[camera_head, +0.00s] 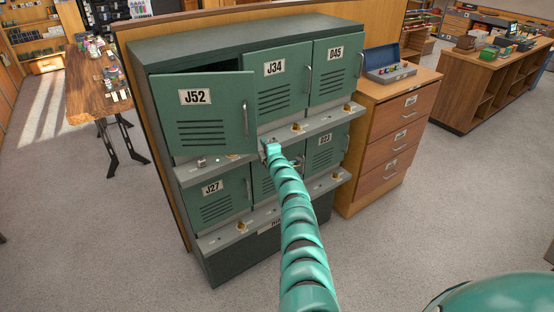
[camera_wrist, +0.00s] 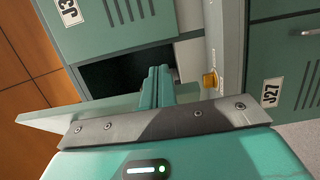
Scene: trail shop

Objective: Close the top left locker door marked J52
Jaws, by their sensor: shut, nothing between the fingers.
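The J52 locker door (camera_head: 218,122) is the top left green door in the head view. It stands partly open, swung out from the cabinet, with a dark gap above it and its handle (camera_head: 245,118) on the right side. My gripper (camera_head: 268,147) is shut and empty, just right of the door's lower right corner, near the ledge. In the tilted wrist view, my shut fingers (camera_wrist: 158,74) are in front of the dark locker opening (camera_wrist: 115,74). A pale green panel, seen nearly edge-on (camera_wrist: 50,118), appears to be the J52 door. Contact with it cannot be told.
Doors J34 (camera_head: 275,92), D45 (camera_head: 335,70) and J27 (camera_head: 221,203) look shut. Ledges with small knobs (camera_head: 297,127) run below the door rows. A wooden drawer unit (camera_head: 376,185) stands right of the lockers. The carpet (camera_head: 440,200) at right is clear.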

